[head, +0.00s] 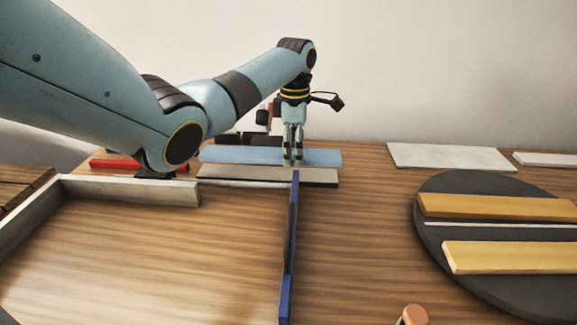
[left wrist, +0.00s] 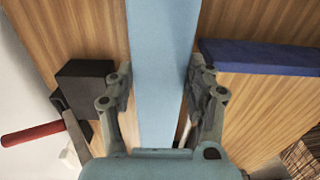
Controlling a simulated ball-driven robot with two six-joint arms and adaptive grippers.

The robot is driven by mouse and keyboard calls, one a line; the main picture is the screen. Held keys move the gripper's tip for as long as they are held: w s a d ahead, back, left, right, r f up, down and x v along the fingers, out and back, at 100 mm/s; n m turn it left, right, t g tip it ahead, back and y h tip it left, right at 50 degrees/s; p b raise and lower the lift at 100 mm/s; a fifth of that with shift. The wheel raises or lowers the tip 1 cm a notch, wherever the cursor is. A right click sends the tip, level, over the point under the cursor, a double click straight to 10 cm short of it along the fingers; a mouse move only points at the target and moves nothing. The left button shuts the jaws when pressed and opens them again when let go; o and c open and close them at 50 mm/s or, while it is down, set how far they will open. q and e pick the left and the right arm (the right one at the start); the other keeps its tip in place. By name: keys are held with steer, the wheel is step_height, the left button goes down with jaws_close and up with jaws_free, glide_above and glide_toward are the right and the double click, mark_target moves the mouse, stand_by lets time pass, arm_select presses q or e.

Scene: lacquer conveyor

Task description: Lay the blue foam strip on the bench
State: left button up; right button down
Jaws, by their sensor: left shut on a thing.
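The light blue foam strip (head: 235,155) lies lengthwise left to right at the back of the wooden bench (head: 360,230) in the head view. My left gripper (head: 293,160) points down at it, right of its middle, and is shut on it. In the left wrist view the strip (left wrist: 163,60) runs between the two fingers (left wrist: 160,88). I cannot tell whether the strip touches what is under it. My right gripper is not in view.
A grey strip (head: 265,175) lies just in front of the blue one. A dark blue bar (head: 291,245) and a pale rail (head: 130,190) border bare wood. A dark disc (head: 480,235) with yellow strips is at right. A white board (head: 450,155) lies behind. Red-handled tools (head: 115,162) are at left.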

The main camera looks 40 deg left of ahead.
mark_target(289, 174)
arm_select(q)
steer(key=shift+a+f, duration=0.5)
steer(key=shift+a, duration=0.25)
step_height(289, 174, down, 4)
steer(key=shift+b, duration=0.55)
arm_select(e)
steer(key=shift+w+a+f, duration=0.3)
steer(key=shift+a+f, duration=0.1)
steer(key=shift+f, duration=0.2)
arm_select(q)
steer(key=shift+f, duration=0.1)
steer(key=o, duration=0.8)
steer(key=shift+o, duration=0.2)
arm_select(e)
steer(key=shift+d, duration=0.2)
